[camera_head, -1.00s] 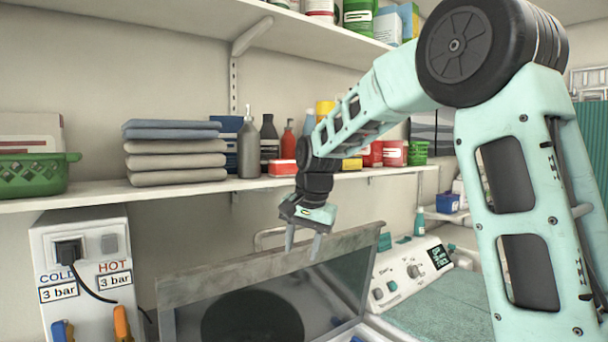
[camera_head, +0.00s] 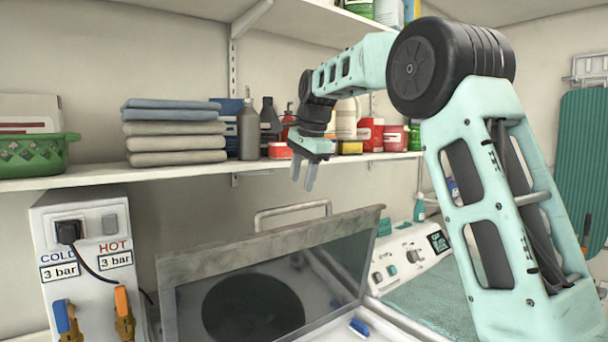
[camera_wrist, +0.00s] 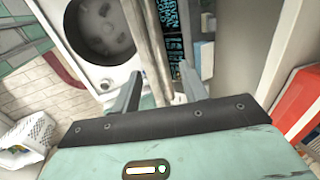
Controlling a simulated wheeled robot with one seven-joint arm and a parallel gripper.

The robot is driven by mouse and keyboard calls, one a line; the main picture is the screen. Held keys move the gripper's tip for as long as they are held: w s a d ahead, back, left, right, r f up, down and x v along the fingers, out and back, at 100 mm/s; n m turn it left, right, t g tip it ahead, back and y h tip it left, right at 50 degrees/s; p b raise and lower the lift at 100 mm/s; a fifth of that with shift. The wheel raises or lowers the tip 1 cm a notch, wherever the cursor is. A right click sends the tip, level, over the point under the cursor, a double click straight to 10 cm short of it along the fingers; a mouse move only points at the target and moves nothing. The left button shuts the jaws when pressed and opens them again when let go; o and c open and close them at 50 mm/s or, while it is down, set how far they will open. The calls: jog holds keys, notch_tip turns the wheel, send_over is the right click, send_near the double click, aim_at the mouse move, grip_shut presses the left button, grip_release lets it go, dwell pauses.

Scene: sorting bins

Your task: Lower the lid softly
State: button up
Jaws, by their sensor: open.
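The lid (camera_head: 230,250) has a worn grey edge and a see-through panel. It stands raised and tilted over the machine, and a dark round opening (camera_head: 252,307) shows through the panel. A metal loop handle (camera_head: 285,211) shows behind the lid's top edge. No contact is visible.
A wall shelf (camera_head: 90,178) with folded towels (camera_head: 175,143) and several bottles runs behind my gripper. A white hot-and-cold water box (camera_head: 85,240) stands at the left. A control panel (camera_head: 405,255) lies to the right of the lid.

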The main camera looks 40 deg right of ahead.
aim_at(297, 205)
jog(key=b+x, duration=0.2)
jog(key=x, duration=0.1)
jog(key=shift+f, duration=0.3)
jog(key=shift+b+x, duration=0.55)
jog(key=shift+x, duration=1.4)
jog(key=shift+w+r, duration=0.1)
grip_shut()
jog(key=s+f+t+b, duration=0.1)
jog(key=s+f+b, duration=0.1)
jog(key=s+b, duration=0.7)
jog(key=shift+d+f, duration=0.15)
